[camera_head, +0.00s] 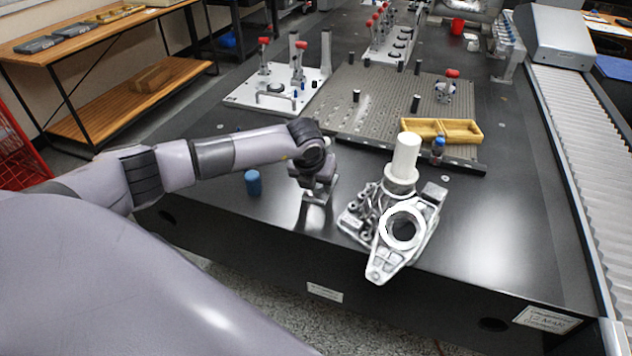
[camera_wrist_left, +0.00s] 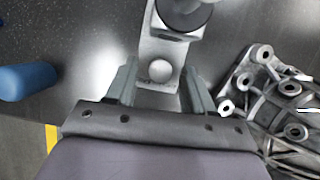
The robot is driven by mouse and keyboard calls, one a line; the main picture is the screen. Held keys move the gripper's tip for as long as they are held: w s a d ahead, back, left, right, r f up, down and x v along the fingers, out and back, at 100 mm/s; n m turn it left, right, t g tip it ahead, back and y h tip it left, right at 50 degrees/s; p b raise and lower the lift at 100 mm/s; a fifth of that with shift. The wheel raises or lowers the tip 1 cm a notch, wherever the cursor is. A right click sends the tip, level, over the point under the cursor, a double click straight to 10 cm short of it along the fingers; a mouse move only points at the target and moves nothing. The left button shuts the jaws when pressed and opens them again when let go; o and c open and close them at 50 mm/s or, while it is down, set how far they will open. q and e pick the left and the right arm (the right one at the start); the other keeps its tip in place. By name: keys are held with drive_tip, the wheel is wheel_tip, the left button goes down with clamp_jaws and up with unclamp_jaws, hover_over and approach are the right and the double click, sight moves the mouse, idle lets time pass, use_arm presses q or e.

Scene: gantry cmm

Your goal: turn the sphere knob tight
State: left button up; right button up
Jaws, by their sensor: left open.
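My left gripper (camera_head: 316,188) is open, low over the front of the dark table. In the left wrist view its two fingers stand either side of a small pale ball-shaped part (camera_wrist_left: 160,71) on a grey metal stand (camera_wrist_left: 160,50). I see no clear contact with the fingers. A dark round part (camera_wrist_left: 184,12) sits farther up this stand, cut by the frame's top edge. I cannot tell for certain which part is the sphere knob. In the head view my wrist hides most of the stand; its metal base (camera_head: 317,198) shows below. My right gripper is not in view.
A blue cylinder (camera_head: 253,183) stands left of the gripper; it also shows in the left wrist view (camera_wrist_left: 27,81). A cast metal part (camera_head: 422,212) and a white cylinder (camera_head: 406,155) are close on the right. The table's front edge is near.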

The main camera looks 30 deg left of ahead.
use_arm(q)
clamp_jaws()
